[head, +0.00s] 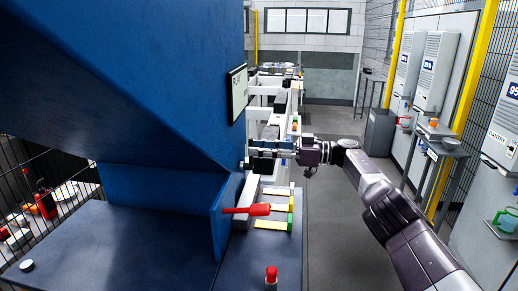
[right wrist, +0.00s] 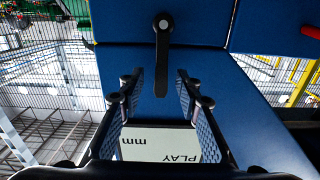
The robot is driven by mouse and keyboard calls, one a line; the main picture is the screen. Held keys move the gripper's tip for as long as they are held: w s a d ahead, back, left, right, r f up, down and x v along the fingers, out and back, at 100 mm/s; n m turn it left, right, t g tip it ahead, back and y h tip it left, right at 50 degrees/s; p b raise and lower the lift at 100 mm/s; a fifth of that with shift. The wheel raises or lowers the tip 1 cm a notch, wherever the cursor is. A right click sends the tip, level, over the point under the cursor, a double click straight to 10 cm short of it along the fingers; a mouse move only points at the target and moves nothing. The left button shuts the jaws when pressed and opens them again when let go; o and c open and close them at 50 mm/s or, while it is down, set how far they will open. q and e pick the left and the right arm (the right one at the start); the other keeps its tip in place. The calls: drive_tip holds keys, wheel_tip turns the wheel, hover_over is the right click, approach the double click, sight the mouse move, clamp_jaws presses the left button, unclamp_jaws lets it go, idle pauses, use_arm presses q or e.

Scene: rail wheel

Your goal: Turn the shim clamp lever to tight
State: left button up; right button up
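A black lever (right wrist: 162,62) with a round pivot stands on a blue face in the right wrist view, its arm pointing down the picture. A red-handled lever (head: 247,209) lies level beside the blue housing in the head view. No label shows which one is the shim clamp lever. My right gripper (head: 262,157) is beside the blue housing, above and beyond the red handle. In the right wrist view its fingers (right wrist: 160,84) are apart with nothing between them, and the black lever's free end is just beyond their tips. My left gripper is not in view.
The large blue housing (head: 150,80) fills the left of the head view. A display panel (head: 239,93) is fixed to it; a white panel reading PLAY mm (right wrist: 160,145) shows low in the wrist view. A red-capped post (head: 271,275) stands in front.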

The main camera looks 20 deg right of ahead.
drive_tip(key=v, duration=0.7)
drive_tip(key=shift+d, duration=0.2)
